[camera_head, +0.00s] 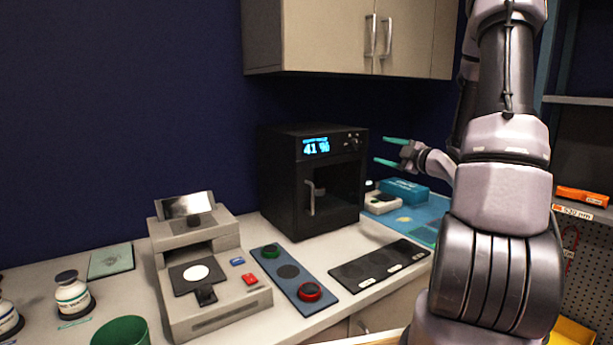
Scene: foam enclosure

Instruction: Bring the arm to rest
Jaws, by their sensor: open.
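My gripper (380,150) shows right of the middle, with two teal fingers spread apart and pointing left. Nothing is between the fingers. It is held in the air just right of the black box (284,197) with the lit "41 %" display. My arm rises tall on the right side and bends at the top, out of the frame. Part of the arm behind the large near links is hidden.
The counter holds a grey device (215,307) with a tilted screen, a blue strip (287,293) with green and red rings, a dark strip (352,276), bottles and a green cup (122,331). A wall cabinet (325,40) hangs above. Shelves (583,101) stand at right.

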